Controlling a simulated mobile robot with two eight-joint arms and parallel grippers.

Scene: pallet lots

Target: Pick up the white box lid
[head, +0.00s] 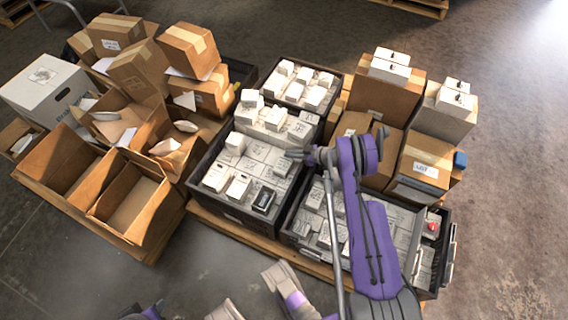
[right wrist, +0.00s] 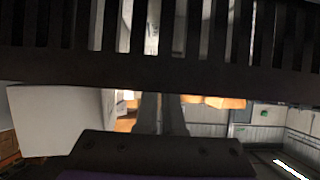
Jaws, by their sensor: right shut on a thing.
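A large white box (head: 62,112) with lettering on its side stands at the far left in the head view. Its white lid (head: 41,78), with a printed mark on top, sits on it. My right gripper (head: 292,154) is far to the right of it, at the rim between the black crates. In the right wrist view its fingers (right wrist: 162,112) meet a dark slatted wall, which looks like a black crate's side. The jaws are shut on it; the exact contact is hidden.
Black crates full of small white boxes (head: 240,187) fill the middle. Open cardboard boxes (head: 128,208) stand in front of the white box. Stacked brown boxes (head: 187,50) are behind them, and more (head: 388,97) stand at the right. Bare floor (head: 520,190) lies at the right.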

